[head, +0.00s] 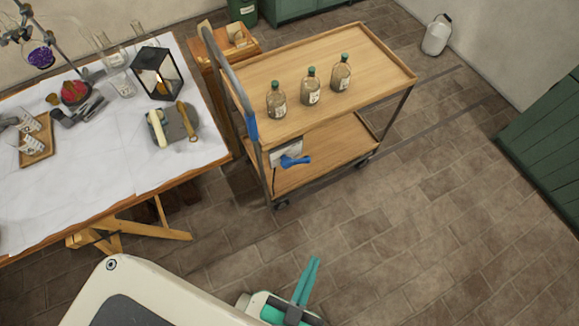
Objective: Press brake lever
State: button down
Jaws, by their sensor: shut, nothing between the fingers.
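A small blue lever (296,161) sticks out from a pale plate (285,146) at the near left end of a wooden two-shelf cart (345,122), low down near the lower shelf. I take it to be the brake lever. My gripper (313,261) has teal fingers, which are shut and empty. It is at the bottom of the head view, well in front of the cart and apart from the lever. The cart has a grey push handle (228,75) with a blue part at its lower end, and small castors.
Three bottles (310,90) with green caps stand on the cart's top shelf. A cloth-covered table (85,175) with a lantern (157,75) and glassware is on the left. A white jug (436,36) and green cabinet (545,140) are on the right. The tiled floor (400,240) before the cart is clear.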

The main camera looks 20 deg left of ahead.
jog(key=shift+a, duration=0.1)
jog(key=w+f+m+g, duration=0.25)
jog(key=f+m, duration=0.25)
jog(key=f, duration=0.3)
jog(key=w+d+f+m+g+y, duration=0.1)
jog(key=w+f+m, duration=0.25)
jog(key=f, duration=0.45)
jog(key=w+f+m+g, duration=0.25)
jog(key=f+m, duration=0.25)
jog(key=f, duration=0.4)
jog(key=w+a+f+m+g+y, duration=0.2)
jog(key=w+a+f+m+y, duration=0.2)
jog(key=w+f+m, duration=0.35)
jog(key=w+a+r+m+g+y, duration=0.1)
jog(key=w+a+r+m+y, duration=0.1)
jog(key=w, duration=0.5)
jog(key=w+a+r+m+g+y, duration=0.1)
jog(key=w+a+r+m+y, duration=0.1)
jog(key=w+r+m+y, duration=0.3)
jog(key=shift+w+a+r+m+g, duration=0.3)
jog(key=shift+w+r+m+g, duration=0.15)
jog(key=shift+w+r, duration=0.5)
jog(key=shift+f, duration=0.15)
